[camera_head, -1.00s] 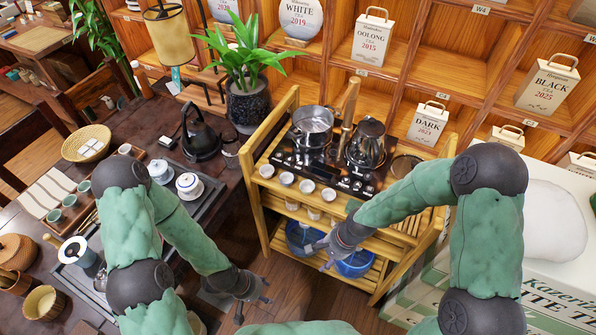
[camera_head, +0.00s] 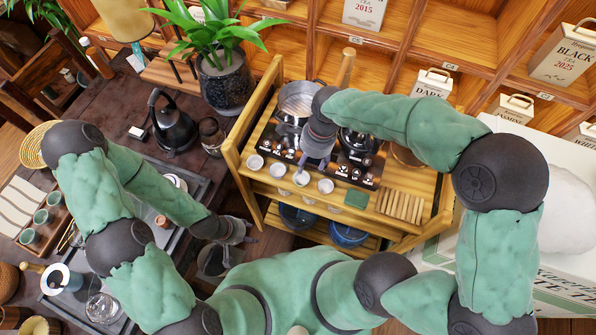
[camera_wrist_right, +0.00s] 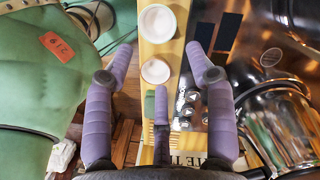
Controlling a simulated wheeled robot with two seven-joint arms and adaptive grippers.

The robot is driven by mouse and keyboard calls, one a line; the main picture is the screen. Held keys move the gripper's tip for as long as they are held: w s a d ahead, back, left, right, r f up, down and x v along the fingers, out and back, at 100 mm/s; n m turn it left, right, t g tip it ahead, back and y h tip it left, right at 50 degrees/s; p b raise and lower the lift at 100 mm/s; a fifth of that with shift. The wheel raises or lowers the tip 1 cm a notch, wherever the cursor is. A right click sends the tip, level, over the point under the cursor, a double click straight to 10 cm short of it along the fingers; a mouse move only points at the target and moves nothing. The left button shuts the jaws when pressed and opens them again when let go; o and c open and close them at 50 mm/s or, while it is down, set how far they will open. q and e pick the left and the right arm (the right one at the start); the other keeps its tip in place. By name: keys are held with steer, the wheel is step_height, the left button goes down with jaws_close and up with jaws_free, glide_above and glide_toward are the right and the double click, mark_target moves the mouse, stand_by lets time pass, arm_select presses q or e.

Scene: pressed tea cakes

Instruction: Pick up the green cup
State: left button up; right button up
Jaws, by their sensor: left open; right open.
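Several green cups stand in a wooden tray at the far left of the head view, one of them the near green cup (camera_head: 30,237) and another the middle green cup (camera_head: 42,216). My left gripper (camera_head: 248,236) is open and empty, to the right of the dark tea table. My right gripper (camera_head: 314,166) is open, over the front edge of the wooden cart. Several white cups stand in a row there. In the right wrist view, two white cups, a far one (camera_wrist_right: 157,22) and a nearer one (camera_wrist_right: 155,71), show around my open right fingers (camera_wrist_right: 159,55).
The cart (camera_head: 236,170) holds a steel pot (camera_head: 297,100), a kettle partly hidden by my right arm, and a small green square (camera_head: 356,198). A black kettle (camera_head: 174,122) and a potted plant (camera_head: 224,86) stand left of it. Shelves with tea boxes are behind.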

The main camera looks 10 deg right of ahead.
steer(key=b, duration=0.2)
glide_above(300, 182)
steer(key=d, duration=0.2)
step_height(300, 182, down, 5)
steer(key=shift+f, duration=0.15)
steer(key=f, duration=0.2)
steer(key=a+f+b, duration=0.1)
steer(key=f, duration=0.1)
steer(key=shift+a, duration=0.15)
steer(key=shift+a+f, duration=0.1)
steer(key=shift+f, duration=0.4)
steer(key=shift+c, duration=0.3)
steer(key=c, duration=0.7)
